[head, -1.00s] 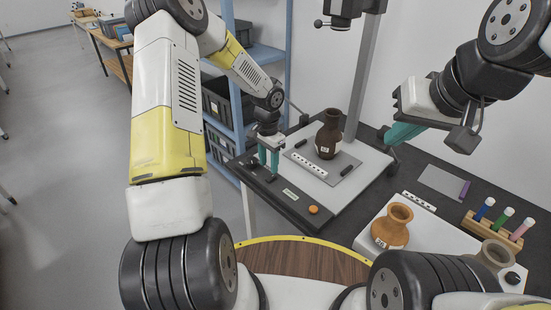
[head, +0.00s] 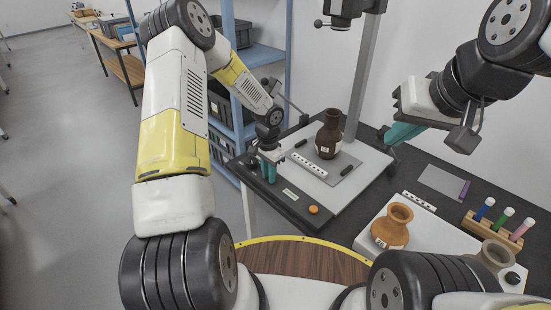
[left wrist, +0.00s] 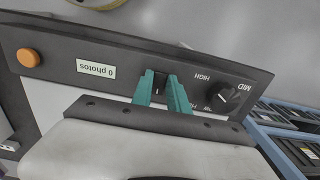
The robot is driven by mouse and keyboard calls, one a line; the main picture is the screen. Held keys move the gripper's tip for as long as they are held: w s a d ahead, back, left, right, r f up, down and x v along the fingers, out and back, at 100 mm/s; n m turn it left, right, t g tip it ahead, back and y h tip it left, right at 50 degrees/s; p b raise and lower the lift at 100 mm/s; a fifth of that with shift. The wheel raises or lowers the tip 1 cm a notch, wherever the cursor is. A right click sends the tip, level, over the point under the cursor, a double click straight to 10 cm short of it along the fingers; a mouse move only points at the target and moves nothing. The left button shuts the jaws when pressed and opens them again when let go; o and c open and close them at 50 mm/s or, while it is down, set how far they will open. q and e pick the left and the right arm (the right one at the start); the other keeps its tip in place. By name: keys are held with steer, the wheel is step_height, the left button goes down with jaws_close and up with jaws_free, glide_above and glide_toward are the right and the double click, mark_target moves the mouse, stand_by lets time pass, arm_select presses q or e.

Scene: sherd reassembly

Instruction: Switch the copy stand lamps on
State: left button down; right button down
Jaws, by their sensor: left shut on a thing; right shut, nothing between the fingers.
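The copy stand's dark front panel (head: 300,207) runs along the near edge of its pale base board (head: 345,195). My left gripper (head: 269,180) is down at this panel, its teal fingers shut on a small dark control (left wrist: 158,90), mostly hidden between them. In the left wrist view, my left gripper (left wrist: 160,88) is between a "0 photos" label (left wrist: 96,69) and a black knob (left wrist: 224,98) with HIGH and MID markings; other lettering is partly covered. An orange button (left wrist: 28,58) is at the panel's far end. My right gripper (head: 402,133) is shut and empty, raised over the dark table.
A dark brown vase (head: 328,135) stands on the base board near a white scale bar (head: 310,165). An orange jar (head: 392,228), a rack of coloured tubes (head: 497,229) and a grey card (head: 443,181) are to the right. Blue shelving (head: 260,55) stands behind my left arm.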

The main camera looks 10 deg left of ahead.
arm_select(q)
steer(key=shift+w+d+g+y, duration=0.2)
steer(key=shift+w+g+y, duration=0.1)
steer(key=shift+g+y, duration=0.35)
steer(key=shift+w+d+r+g+y, duration=0.1)
steer(key=shift+g+y, duration=0.3)
steer(key=shift+g, duration=0.2)
steer(key=shift+w+g+y, duration=0.1)
steer(key=shift+g+y, duration=0.25)
steer(key=shift+g, duration=0.2)
steer(key=c, duration=1.3)
jaws_free()
steer(key=shift+v, duration=3.9)
steer(key=shift+r, duration=0.1)
